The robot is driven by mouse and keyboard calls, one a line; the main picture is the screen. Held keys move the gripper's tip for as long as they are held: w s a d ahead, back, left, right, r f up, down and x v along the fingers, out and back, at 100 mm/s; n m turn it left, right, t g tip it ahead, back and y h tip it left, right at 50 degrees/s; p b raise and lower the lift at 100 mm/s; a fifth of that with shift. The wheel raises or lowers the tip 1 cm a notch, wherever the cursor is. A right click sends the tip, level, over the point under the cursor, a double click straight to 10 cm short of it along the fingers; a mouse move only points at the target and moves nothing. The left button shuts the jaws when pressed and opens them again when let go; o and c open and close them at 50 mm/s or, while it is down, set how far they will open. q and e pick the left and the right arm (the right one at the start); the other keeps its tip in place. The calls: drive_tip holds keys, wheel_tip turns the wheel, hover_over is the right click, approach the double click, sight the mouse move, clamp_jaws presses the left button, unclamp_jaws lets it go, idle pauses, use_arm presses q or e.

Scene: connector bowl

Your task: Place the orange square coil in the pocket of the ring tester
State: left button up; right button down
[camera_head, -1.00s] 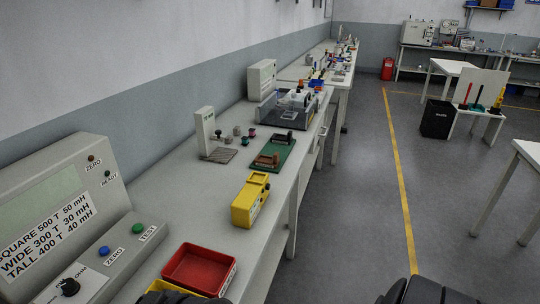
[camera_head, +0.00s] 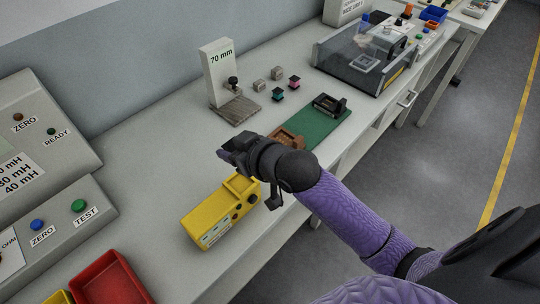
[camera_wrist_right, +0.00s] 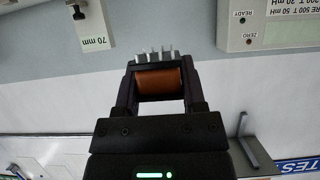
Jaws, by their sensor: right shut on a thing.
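My right gripper (camera_head: 224,153) is above the bench, beyond the yellow device. In the right wrist view it (camera_wrist_right: 158,85) is shut on an orange-brown wound coil (camera_wrist_right: 158,84) with several metal pins on its far side. In the head view the held coil is hidden by the gripper. A yellow box-shaped device (camera_head: 215,218), apparently the ring tester, stands near the bench's front edge. Its raised open frame (camera_head: 241,187), apparently the pocket, is at its right end, close below my right wrist. My left gripper is not in view.
A green board (camera_head: 322,126) carries a black holder (camera_head: 329,104) and a brown holder (camera_head: 291,137), partly covered by my wrist. A 70 mm stand (camera_head: 220,75) and small coils (camera_head: 278,94) are behind. A red tray (camera_head: 112,281) and grey meter (camera_head: 60,225) lie left.

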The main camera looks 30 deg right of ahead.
sight(241, 183)
wheel_tip(241, 183, down, 10)
drive_tip(key=b, duration=0.4)
drive_tip(key=shift+f, duration=0.1)
drive_tip(key=c, duration=0.5)
unclamp_jaws()
drive_tip(key=shift+c, duration=0.2)
drive_tip(key=o, duration=0.4)
